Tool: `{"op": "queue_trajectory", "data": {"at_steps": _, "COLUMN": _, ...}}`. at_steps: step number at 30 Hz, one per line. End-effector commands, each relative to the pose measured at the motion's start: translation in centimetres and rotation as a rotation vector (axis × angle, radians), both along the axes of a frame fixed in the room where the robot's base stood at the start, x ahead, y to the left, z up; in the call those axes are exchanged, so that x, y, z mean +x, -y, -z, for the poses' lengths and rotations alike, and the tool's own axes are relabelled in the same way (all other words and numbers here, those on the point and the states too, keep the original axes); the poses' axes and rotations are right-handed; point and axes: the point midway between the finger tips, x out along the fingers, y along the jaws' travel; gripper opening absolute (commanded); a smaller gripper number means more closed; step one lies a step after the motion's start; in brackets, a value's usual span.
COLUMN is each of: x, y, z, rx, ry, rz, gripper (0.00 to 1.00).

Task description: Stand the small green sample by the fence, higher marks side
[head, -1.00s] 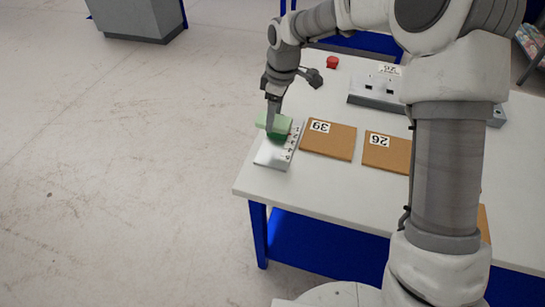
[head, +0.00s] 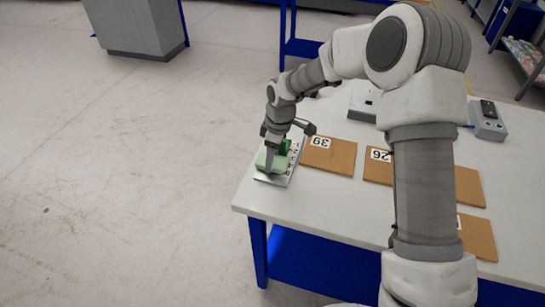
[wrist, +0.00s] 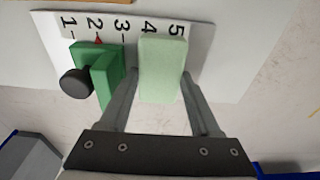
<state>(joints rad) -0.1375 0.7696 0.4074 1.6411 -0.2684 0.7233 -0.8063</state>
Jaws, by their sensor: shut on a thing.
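The small pale green sample (wrist: 162,72) is between the fingers of my gripper (wrist: 163,100), which is shut on it. In the wrist view it is upright in the picture, below marks 4 and 5 of the scale plate (wrist: 220,60). The darker green fence (wrist: 107,82), with a black knob, is left of it, with a red pointer at mark 2. A narrow gap shows between fence and sample, on the higher marks side. In the head view the sample (head: 268,162) is nearer than the fence (head: 284,146). I cannot tell whether its underside touches the plate.
The plate lies near the left corner of the white table (head: 300,205). A brown board labelled 39 (head: 328,158) is just right of it, and one labelled 26 (head: 378,172) is further right. A grey device (head: 488,120) stands at the back right.

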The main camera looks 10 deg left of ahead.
Motion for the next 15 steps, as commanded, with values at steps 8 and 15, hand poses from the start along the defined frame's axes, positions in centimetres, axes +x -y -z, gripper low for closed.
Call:
{"op": "queue_trajectory", "data": {"at_steps": 8, "x": 0.01, "y": 0.02, "z": 0.31, "rx": 0.000, "ry": 0.000, "rz": 0.000, "gripper": 0.76}}
{"op": "queue_trajectory", "data": {"at_steps": 15, "x": 0.01, "y": 0.03, "z": 0.27, "rx": 0.000, "ry": 0.000, "rz": 0.000, "gripper": 0.76}}
